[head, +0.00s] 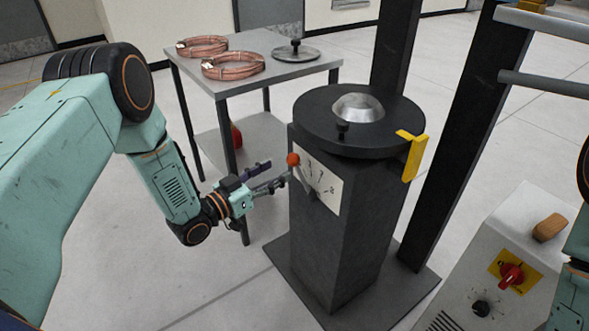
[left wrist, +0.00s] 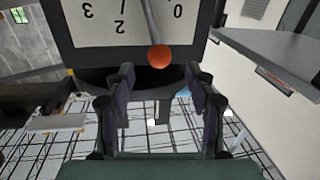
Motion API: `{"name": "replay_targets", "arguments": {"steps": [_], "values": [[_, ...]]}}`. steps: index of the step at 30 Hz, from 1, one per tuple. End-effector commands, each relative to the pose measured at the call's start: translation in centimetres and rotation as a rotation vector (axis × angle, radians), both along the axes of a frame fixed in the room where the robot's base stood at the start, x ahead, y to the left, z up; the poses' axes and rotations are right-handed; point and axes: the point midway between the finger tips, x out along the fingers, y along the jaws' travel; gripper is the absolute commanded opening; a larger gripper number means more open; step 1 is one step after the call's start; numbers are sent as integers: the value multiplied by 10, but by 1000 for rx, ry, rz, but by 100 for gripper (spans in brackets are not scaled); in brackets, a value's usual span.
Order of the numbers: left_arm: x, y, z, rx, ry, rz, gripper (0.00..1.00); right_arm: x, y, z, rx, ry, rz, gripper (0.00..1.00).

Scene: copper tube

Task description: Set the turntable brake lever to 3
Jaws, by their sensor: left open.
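The turntable brake lever (head: 304,179) stands on the dark pedestal's front, over a white number plate (head: 328,188). Its orange-red knob (head: 293,159) is at the upper left of the plate. In the left wrist view, the plate (left wrist: 90,32) looks upside down. My right gripper is out of view.
The round turntable (head: 390,123) tops the pedestal, with a yellow bracket (head: 411,157) at its right edge. A grey table (head: 275,72) with copper coils (head: 233,65) stands behind. Dark posts rise behind the pedestal. A control box (head: 500,265) with a red knob stands at right.

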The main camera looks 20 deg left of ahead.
Motion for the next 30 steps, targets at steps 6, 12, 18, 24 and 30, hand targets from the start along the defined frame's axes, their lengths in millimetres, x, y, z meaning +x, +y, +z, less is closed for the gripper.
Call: {"name": "replay_targets", "arguments": {"steps": [6, 12, 18, 24, 30], "values": [[20, -15, 0, 1, -8, -6, 55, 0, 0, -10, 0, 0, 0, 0], [47, -31, -1, 1, -6, -5, 55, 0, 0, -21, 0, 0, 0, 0], [64, -38, 0, 0, -4, -4, 55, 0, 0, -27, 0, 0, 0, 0], [68, -38, 1, 0, -2, -3, 55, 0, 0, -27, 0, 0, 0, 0], [68, -37, 1, 0, -2, -2, 48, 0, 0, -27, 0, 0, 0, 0]]}}
